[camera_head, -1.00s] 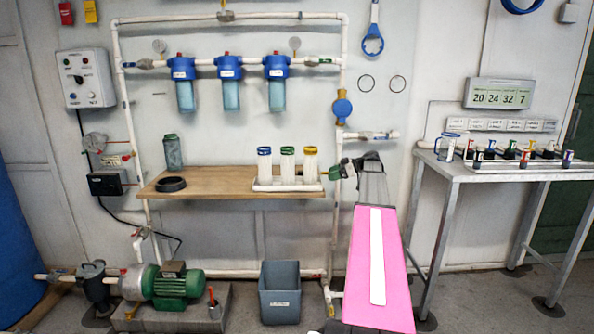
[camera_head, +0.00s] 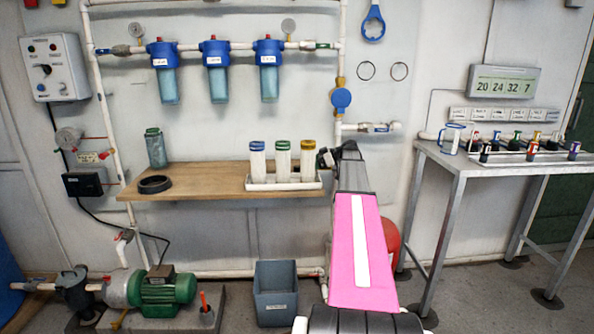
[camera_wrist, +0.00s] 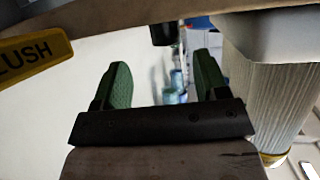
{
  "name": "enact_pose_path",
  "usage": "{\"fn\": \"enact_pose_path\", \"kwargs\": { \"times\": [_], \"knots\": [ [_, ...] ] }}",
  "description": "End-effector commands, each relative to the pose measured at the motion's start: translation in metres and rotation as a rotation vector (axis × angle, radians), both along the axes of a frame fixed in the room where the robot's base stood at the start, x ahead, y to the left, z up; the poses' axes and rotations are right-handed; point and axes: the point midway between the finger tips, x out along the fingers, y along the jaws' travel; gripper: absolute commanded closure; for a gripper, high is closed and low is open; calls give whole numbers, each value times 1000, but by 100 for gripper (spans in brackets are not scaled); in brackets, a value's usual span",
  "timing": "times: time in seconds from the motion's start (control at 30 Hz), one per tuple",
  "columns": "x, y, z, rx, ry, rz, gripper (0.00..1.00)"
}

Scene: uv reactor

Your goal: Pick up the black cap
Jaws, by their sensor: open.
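The black cap appears to be the black ring-shaped piece (camera_head: 155,184) lying flat on the left part of the wooden shelf (camera_head: 205,187) in the head view. My gripper shows in the wrist view (camera_wrist: 164,82), with two green fingers apart and no object held between them. In the head view my arm mostly hides it, near the shelf's right end. It is well to the right of the black piece. The wrist view does not show the black piece.
A white tray (camera_head: 283,185) with cartridges topped blue, green and yellow stands between the black piece and my arm. A ribbed cartridge (camera_wrist: 268,92) is close beside my gripper. A dark green canister (camera_head: 155,150) stands behind the black piece. Blue-topped filter housings (camera_head: 215,72) hang above.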

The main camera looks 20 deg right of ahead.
Motion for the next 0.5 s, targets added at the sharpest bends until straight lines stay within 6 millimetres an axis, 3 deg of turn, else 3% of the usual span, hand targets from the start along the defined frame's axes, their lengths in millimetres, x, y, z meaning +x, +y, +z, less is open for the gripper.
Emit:
{"fn": "enact_pose_path", "kwargs": {
  "times": [0.27, 0.5],
  "knots": [
    [7, 20, -7, 0, 0, 1, 33],
    [17, 50, -13, 0, 1, 2, 33]
  ]
}}
